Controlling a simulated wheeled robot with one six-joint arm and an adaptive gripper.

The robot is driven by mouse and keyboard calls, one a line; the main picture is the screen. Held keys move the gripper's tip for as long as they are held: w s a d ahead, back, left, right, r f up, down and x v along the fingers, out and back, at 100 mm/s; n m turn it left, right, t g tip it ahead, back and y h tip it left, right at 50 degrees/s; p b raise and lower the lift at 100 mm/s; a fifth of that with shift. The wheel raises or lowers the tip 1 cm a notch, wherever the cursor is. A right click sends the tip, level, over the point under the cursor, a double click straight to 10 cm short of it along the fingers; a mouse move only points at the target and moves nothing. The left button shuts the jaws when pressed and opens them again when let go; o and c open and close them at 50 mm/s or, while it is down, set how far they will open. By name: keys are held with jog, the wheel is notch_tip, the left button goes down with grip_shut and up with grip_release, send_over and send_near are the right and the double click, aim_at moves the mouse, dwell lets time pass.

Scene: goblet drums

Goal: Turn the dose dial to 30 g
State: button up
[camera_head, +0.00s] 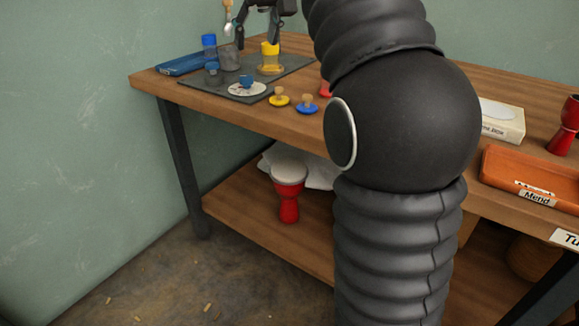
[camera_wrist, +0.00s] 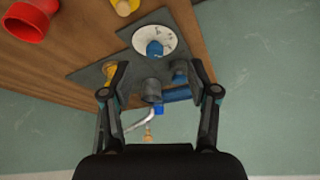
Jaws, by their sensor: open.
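The dose dial is a white disc (camera_head: 236,91) with a blue knob (camera_head: 246,82) at its middle, lying on a dark grey mat (camera_head: 205,84) at the left of the bench. In the wrist view the dial (camera_wrist: 143,34) is at the top middle, with its blue knob (camera_wrist: 154,48) towards its lower edge. Its marks are too small to read. My gripper (camera_head: 257,40) is open and empty above the back of the mat, apart from the dial. In the wrist view its fingers (camera_wrist: 159,95) stand wide apart, below the dial.
A grey cup (camera_head: 229,57), a blue-capped jar (camera_head: 209,45) and a yellow-capped jar (camera_head: 270,58) stand near my gripper. A blue tray (camera_head: 186,64) lies left. Yellow (camera_head: 279,99) and blue (camera_head: 306,105) knobbed discs lie right of the dial. My arm hides the bench's middle.

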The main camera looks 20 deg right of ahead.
jog(key=s+f+m+b, duration=0.1)
jog(key=s+f+b, duration=0.1)
jog(key=s+f, duration=1.6)
jog(key=shift+s+a+f+m+t+h, duration=0.35)
jog(key=shift+s+a, duration=0.1)
jog(key=shift+s, duration=1.05)
jog(key=s+f+p, duration=0.1)
jog(key=s+f, duration=0.7)
jog(key=f, duration=0.1)
jog(key=shift+s+f, duration=0.25)
jog(key=shift+f, duration=0.1)
